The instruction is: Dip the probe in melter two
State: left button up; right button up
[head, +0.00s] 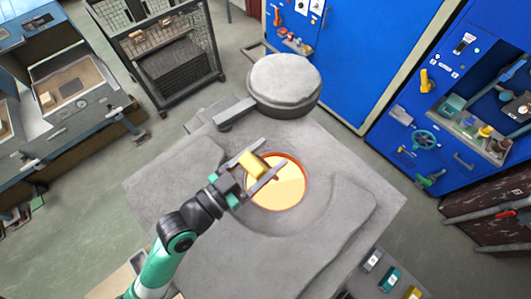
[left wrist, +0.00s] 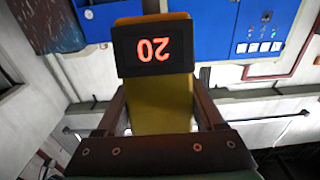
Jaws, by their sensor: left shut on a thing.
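A grey melter (head: 340,225) stands in the middle of the head view. Its round opening (head: 285,190) glows pale yellow with an orange rim. Its thick round lid (head: 284,82) is swung aside behind the opening. I see no number on this melter. My left gripper (head: 266,159) is shut on a yellow probe (head: 252,165), over the left edge of the opening. The probe also shows in the left wrist view (left wrist: 160,105), with a black display of red digits that look like 20, upside down. The probe's lower end is hidden. My right gripper is not in view.
Blue cabinets (head: 345,50) stand at the back and right. A wire mesh cart (head: 165,55) is at the back left, and a blue-grey bench (head: 70,80) is at the left. Small coloured items (head: 388,278) lie at the bottom right.

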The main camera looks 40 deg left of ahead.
pick_arm(q)
jog(key=shift+f+b, duration=2.4)
jog(key=shift+f, duration=0.6)
jog(key=shift+r, duration=0.1)
dwell(0.7)
